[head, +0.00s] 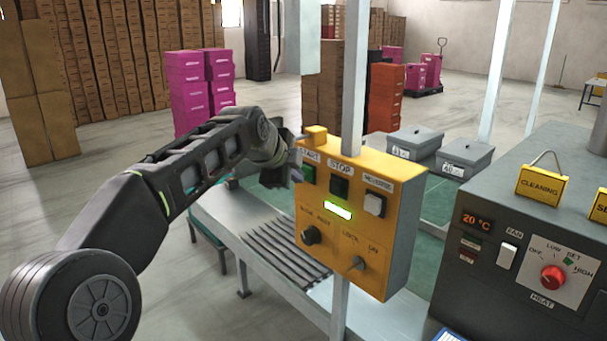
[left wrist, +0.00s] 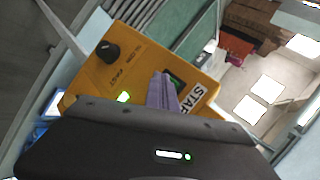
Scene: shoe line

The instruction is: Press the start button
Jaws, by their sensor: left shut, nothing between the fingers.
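The yellow control box (head: 358,225) is mounted on a pale post in the head view. Its green start button (head: 308,174) is at the upper left of the face, under the START label. My left gripper (head: 296,174) is shut and empty, with its fingertips at the left edge of the start button. In the left wrist view the grey-purple fingers (left wrist: 163,92) point at the green start button (left wrist: 175,82) and partly cover it. I cannot tell whether they touch it. My right gripper is not in view.
The box also carries a black stop button (head: 339,187), a white reverse button (head: 374,204), a dark knob (head: 311,235) and a toggle switch (head: 356,263). A conveyor with dark rollers (head: 285,250) runs below. A grey heater unit (head: 480,285) stands at right.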

